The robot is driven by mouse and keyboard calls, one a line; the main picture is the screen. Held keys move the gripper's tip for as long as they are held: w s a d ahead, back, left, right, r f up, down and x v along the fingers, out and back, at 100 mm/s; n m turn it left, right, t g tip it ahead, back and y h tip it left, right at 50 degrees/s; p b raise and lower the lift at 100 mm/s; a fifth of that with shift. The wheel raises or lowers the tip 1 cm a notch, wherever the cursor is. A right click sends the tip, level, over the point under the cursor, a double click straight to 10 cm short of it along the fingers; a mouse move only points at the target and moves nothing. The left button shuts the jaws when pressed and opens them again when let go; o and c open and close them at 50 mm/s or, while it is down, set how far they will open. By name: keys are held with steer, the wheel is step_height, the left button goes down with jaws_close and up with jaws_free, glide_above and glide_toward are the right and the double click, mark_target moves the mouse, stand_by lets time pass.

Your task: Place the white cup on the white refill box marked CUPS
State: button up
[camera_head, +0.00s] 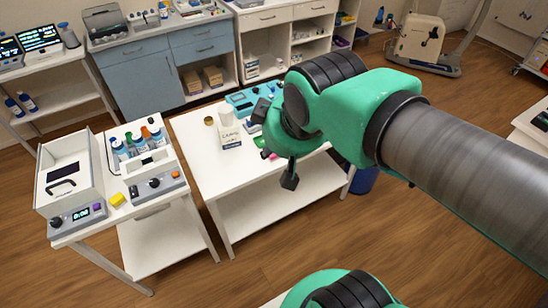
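The white refill box (230,136) with dark lettering stands on the white table in the middle. A white cup (226,116) shows directly above the box in the picture. I cannot tell whether it rests on the box or stands just behind it. My gripper (271,153) is to the right of the cup and box, its dark fingertips spread apart. It looks open, with nothing seen between the fingers, and appears apart from the cup. My wrist hides part of the table behind it.
The white table (218,180) also holds a small brown jar (209,121), a blue tray (242,98) and small green and pink items near my gripper. Its front left is clear. A side bench (143,211) with bottles and devices stands left. A blue bin (364,180) is right.

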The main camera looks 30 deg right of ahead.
steer(key=s, duration=0.1)
steer(key=s+a+m, duration=0.1)
steer(key=s+m, duration=0.1)
steer(key=s, duration=0.1)
steer(key=shift+a+f+g+y, duration=0.1)
steer(key=shift+a+g+y, duration=0.2)
steer(key=shift+a, duration=0.1)
